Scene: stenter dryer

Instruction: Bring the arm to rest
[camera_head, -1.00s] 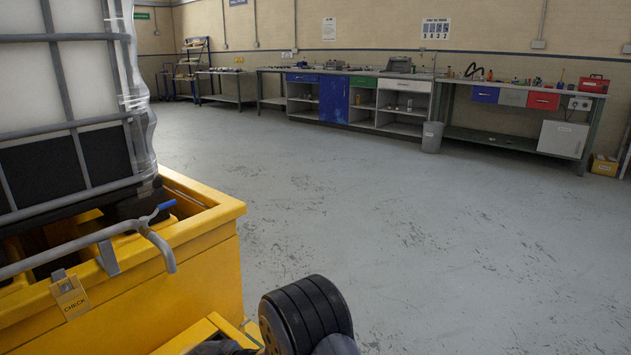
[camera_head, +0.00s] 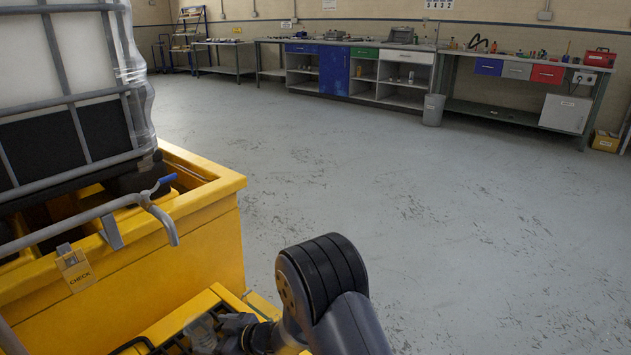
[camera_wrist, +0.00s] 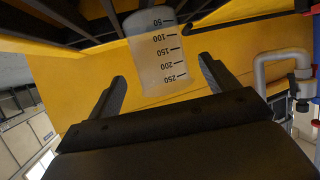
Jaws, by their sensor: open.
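My gripper (camera_wrist: 161,70) is open, its two dark fingers spread in the wrist view. A clear beaker (camera_wrist: 158,55) with a scale from 50 to 250 shows beyond and between the fingertips, with a gap on either side. It appears to stand on a black grating (camera_wrist: 88,12) by a yellow wall. In the head view the beaker (camera_head: 203,333) sits low on the yellow step, just left of my gripper (camera_head: 232,333). My arm is bent, with its dark, rounded joint in front at bottom centre. The finger tips are small and partly unclear there.
A yellow containment bund (camera_head: 195,250) holds a caged white tank (camera_head: 75,60) on the left. A grey pipe with a blue-handled tap (camera_head: 160,188) reaches over its edge, near a CHECK tag (camera_head: 76,270). Open grey floor (camera_head: 400,190) lies to the right; workbenches (camera_head: 390,75) line the far wall.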

